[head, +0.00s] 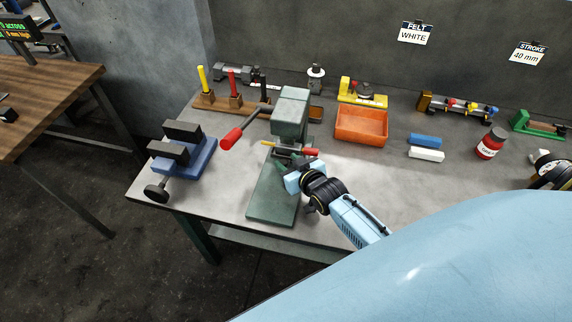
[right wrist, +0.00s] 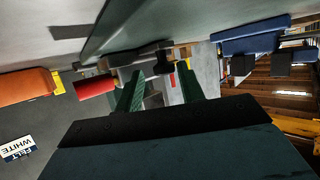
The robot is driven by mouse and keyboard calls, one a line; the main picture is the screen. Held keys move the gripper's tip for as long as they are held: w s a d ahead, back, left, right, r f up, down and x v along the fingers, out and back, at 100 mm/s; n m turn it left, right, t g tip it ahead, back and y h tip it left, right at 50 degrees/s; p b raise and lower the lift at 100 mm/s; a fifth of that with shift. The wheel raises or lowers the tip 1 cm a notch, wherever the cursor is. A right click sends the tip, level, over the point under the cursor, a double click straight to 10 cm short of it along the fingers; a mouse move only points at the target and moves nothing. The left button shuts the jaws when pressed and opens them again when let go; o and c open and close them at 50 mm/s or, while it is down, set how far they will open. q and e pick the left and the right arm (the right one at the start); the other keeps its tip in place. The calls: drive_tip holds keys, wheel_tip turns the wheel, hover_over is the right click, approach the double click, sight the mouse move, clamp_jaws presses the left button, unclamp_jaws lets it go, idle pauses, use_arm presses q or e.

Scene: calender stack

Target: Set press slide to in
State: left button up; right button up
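The green press (head: 290,112) stands on its base plate (head: 272,200) near the bench's front edge. Its lever ends in a red grip (head: 231,139). The press slide (head: 291,150) crosses the press low down, with a red end on the right and a yellow tip on the left. My right gripper (head: 289,165) is at the front of the slide. In the right wrist view, its green fingers (right wrist: 160,75) are apart, with a dark knob (right wrist: 163,62) between their tips and gaps beside it. The slide's red end (right wrist: 95,87) lies outside the fingers. My left gripper is out of view.
A blue vise (head: 185,155) stands left of the press. A rack of colored pegs (head: 232,103) stands behind. The bench's front right is clear.

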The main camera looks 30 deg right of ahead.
drive_tip(key=shift+o, duration=0.2)
drive_tip(key=shift+a, duration=0.15)
drive_tip(key=shift+s, duration=0.3)
drive_tip(key=p+v, duration=0.1)
drive_tip(key=v, duration=1.1)
drive_tip(key=shift+s+r, duration=0.3)
